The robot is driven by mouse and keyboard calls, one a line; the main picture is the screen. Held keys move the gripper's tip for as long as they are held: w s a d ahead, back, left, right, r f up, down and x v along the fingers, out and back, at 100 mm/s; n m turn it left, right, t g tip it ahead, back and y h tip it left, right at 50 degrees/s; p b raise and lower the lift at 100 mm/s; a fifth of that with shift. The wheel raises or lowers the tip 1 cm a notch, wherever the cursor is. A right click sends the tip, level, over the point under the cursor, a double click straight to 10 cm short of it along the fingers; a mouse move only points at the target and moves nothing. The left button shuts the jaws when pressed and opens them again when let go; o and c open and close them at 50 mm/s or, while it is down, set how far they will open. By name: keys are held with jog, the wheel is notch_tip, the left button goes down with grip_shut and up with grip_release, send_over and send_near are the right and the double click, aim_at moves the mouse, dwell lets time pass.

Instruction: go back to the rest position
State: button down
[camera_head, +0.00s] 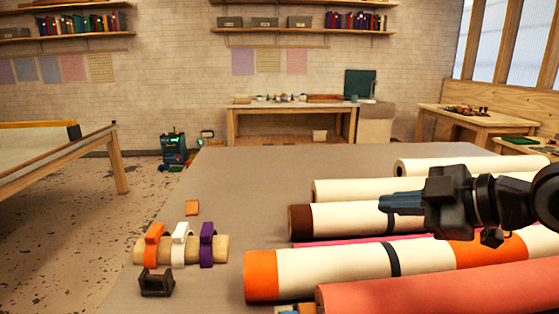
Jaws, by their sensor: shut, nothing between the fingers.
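My gripper (402,203) is at the right of the head view, with its fingers pointing left. It is shut and nothing shows between the fingers. It is in front of a cream roll with a dark brown end (301,222) and hides part of it. A cream roll with orange bands (330,272) and a dark strap lies nearer to me. A salmon roll (430,290) lies at the front right. More cream rolls (350,188) lie behind, and a pink edge shows between two rolls. How high my gripper is above the rolls, I cannot tell.
The grey table (250,185) is clear at its middle and back left. A wooden bar (190,253) with orange, white and purple clips lies at the left front.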

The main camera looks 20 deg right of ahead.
jog(key=w+a+r+m+t, duration=0.2)
jog(key=a+r+m+t, duration=0.1)
jog(key=a+m+t, duration=0.5)
jog(key=s+a+f+m+g+h, duration=0.1)
jog(key=s+f+m+h, duration=0.1)
jog(key=s+f, duration=0.4)
jog(key=s+a+f+m+g+h, duration=0.1)
jog(key=s+a+f+m+h, duration=0.1)
jog(key=s+f+m, duration=0.2)
jog(key=s+a+f+m+g+h, duration=0.1)
jog(key=s+a+f+m+h, duration=0.1)
jog(key=s+f, duration=0.6)
jog(key=shift+s+a+f+m+h, duration=0.15)
jog(key=shift+s+m+h, duration=0.15)
jog(key=shift+s+m, duration=0.15)
jog(key=shift+s+a+f+m+h, duration=0.1)
jog(key=shift+s+m+h, duration=0.2)
jog(key=shift+m, duration=0.25)
jog(key=s+d+f+n+g, duration=0.1)
jog(key=s+d+n, duration=0.1)
jog(key=s, duration=0.7)
jog(key=s+d+f+n+g+y, duration=0.1)
jog(key=s+n, duration=0.1)
jog(key=s, duration=0.8)
jog(key=shift+d+f, duration=0.15)
jog(key=shift+d, duration=0.2)
jog(key=shift+w, duration=0.15)
